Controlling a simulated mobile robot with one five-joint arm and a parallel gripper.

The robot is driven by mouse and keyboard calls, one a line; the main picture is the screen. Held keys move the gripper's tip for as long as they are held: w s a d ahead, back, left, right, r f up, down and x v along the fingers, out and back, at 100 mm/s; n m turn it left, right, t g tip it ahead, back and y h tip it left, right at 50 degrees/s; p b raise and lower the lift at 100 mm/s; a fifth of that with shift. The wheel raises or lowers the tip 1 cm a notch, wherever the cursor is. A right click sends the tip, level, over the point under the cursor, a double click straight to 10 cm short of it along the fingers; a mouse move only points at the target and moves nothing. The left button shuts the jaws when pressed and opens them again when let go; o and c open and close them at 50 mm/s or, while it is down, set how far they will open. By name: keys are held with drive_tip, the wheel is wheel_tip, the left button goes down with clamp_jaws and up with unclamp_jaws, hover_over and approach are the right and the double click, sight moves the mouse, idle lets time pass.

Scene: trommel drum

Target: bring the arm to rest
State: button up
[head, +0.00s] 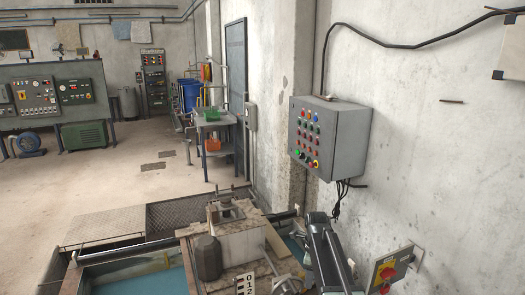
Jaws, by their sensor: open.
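I cannot make out my gripper in the head view. A dark form with two long parallel bars rises from the bottom edge, right of centre, and may be part of my arm. No jaws show on it.
A grey control box (331,135) with coloured buttons hangs on the right wall. A red and yellow switch (387,272) sits low at right. A blocky machine housing (235,240) stands at bottom centre beside a blue-green basin (140,280). Open floor (110,185) lies at left.

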drive_tip(key=s+f+n+b, duration=0.2)
drive_tip(key=s+n, duration=0.6)
drive_tip(key=n, duration=0.3)
drive_tip(key=s+f+n+b, duration=0.2)
drive_tip(key=s+n, duration=0.7)
drive_tip(key=n, duration=0.2)
drive_tip(key=shift+s+a+f+b, duration=0.15)
drive_tip(key=shift+a+f+b, duration=0.15)
drive_tip(key=shift+f+b, duration=0.1)
